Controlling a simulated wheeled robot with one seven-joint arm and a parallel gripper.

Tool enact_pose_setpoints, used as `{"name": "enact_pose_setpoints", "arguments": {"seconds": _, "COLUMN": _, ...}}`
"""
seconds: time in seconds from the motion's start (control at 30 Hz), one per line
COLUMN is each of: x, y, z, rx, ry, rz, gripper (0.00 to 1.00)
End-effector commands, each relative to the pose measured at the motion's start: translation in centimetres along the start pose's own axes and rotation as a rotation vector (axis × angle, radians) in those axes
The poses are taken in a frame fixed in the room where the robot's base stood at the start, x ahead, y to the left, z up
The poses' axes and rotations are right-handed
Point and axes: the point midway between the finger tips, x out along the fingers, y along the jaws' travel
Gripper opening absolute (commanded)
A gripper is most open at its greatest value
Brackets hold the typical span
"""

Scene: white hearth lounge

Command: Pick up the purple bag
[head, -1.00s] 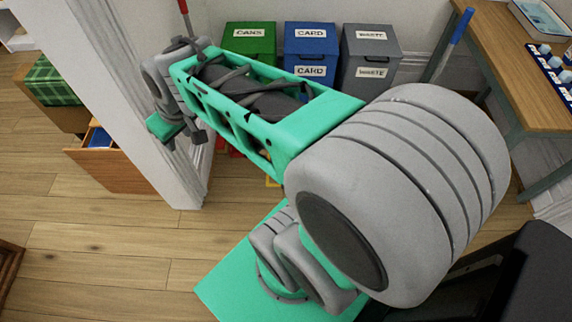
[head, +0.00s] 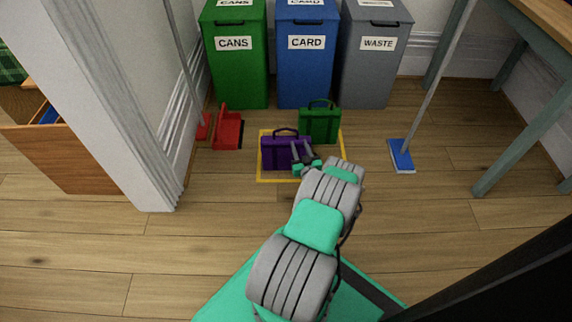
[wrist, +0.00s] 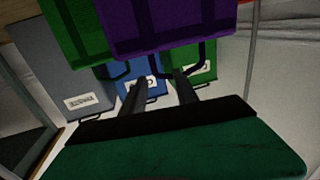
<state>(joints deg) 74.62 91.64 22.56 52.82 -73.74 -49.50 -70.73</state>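The purple bag (head: 274,153) stands upright on the floor inside a yellow-outlined square (head: 265,180), its dark handle on top. My gripper (head: 302,148) is low over the bag's right part, in front of it as seen from the head; contact cannot be told. In the wrist view, the purple bag (wrist: 165,25) fills the upper middle and appears upside down. The two dark fingers of my gripper (wrist: 160,85) stand apart, pointing towards the bag's handle side. The fingers partly cover the handle, and nothing is clearly held between them.
A green bag (head: 320,126) stands close behind the purple one, to the right. Green, blue (head: 305,60) and grey bins line the wall behind. A red dustpan (head: 228,128) lies left; a blue broom (head: 401,156) stands right. A wall end (head: 140,150) juts in at left.

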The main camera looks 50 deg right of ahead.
Motion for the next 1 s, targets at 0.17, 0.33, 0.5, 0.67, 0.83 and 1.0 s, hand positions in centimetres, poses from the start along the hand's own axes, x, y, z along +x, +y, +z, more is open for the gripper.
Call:
{"name": "enact_pose_setpoints", "arguments": {"seconds": 0.17, "x": 1.2, "y": 0.9, "z": 0.8, "rx": -0.001, "ry": 0.012, "rz": 0.026, "gripper": 0.36}}
{"name": "enact_pose_setpoints", "arguments": {"seconds": 0.33, "x": 3.8, "y": 0.9, "z": 1.0, "rx": 0.0, "ry": 0.011, "rz": 0.025, "gripper": 0.36}}
{"name": "enact_pose_setpoints", "arguments": {"seconds": 0.5, "x": 6.7, "y": 1.0, "z": 0.9, "rx": 0.0, "ry": 0.008, "rz": 0.024, "gripper": 0.36}}
{"name": "enact_pose_setpoints", "arguments": {"seconds": 0.67, "x": 7.2, "y": 1.1, "z": 0.6, "rx": 0.003, "ry": 0.006, "rz": 0.026, "gripper": 0.36}}
{"name": "enact_pose_setpoints", "arguments": {"seconds": 0.83, "x": 7.2, "y": 1.1, "z": 0.6, "rx": 0.003, "ry": 0.006, "rz": 0.025, "gripper": 0.3}}
{"name": "enact_pose_setpoints", "arguments": {"seconds": 1.0, "x": 7.2, "y": 1.1, "z": 0.6, "rx": 0.003, "ry": 0.006, "rz": 0.025, "gripper": 0.16}}
